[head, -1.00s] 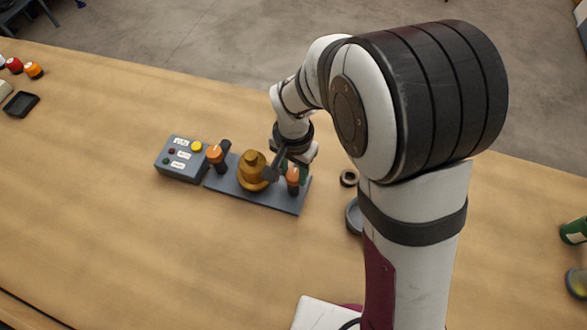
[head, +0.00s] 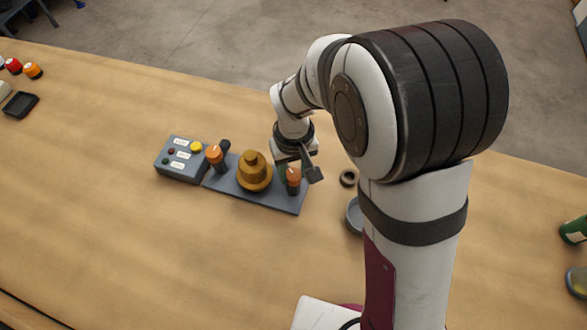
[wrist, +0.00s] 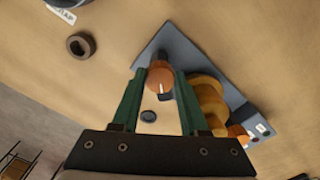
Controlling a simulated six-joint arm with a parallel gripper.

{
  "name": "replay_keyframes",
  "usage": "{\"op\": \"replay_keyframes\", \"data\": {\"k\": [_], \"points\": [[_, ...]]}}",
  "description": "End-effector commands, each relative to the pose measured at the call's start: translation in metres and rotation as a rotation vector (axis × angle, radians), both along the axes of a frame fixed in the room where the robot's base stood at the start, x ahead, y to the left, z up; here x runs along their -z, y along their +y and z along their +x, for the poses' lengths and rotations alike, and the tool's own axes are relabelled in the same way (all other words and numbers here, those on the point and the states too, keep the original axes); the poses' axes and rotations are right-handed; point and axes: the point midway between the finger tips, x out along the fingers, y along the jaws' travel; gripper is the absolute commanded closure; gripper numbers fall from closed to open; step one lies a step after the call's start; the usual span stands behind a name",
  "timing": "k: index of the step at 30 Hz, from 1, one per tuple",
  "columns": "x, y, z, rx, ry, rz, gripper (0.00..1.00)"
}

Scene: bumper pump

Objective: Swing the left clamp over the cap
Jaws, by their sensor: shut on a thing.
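The golden stepped cap (head: 254,172) stands upright mid-plate on the grey base plate (head: 271,201); it also shows in the wrist view (wrist: 207,103). An orange-topped clamp (head: 215,156) stands left of the cap in the head view, its dark arm pointing away from the cap. Another orange-topped clamp (head: 293,175) stands right of the cap. My gripper (wrist: 158,74) is shut on this right-hand clamp's orange top (wrist: 160,78), between green fingers. A short dark piece shows by that top; the clamp's arm direction is unclear. In the head view my gripper is partly hidden.
A grey control box (head: 181,159) with buttons adjoins the plate's left end. A dark ring (head: 348,178) and a grey round dish (head: 354,216) lie to the right, close to my arm. The table in front of the plate is clear.

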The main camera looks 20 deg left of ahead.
Motion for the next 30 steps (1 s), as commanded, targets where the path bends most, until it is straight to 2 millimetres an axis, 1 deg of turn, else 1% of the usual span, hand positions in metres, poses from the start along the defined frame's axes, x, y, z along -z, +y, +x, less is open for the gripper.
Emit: {"op": "replay_keyframes", "data": {"k": [9, 15, 21, 30], "points": [[0.0001, -0.0004, 0.0003, -0.294, 0.000, 0.000, 1.00], [0.0001, -0.0005, 0.0005, -0.459, 0.000, 0.000, 1.00], [0.0002, -0.0005, 0.0006, -0.585, 0.000, 0.000, 1.00], [0.0002, -0.0006, 0.0007, -0.690, 0.000, 0.000, 1.00]]}}
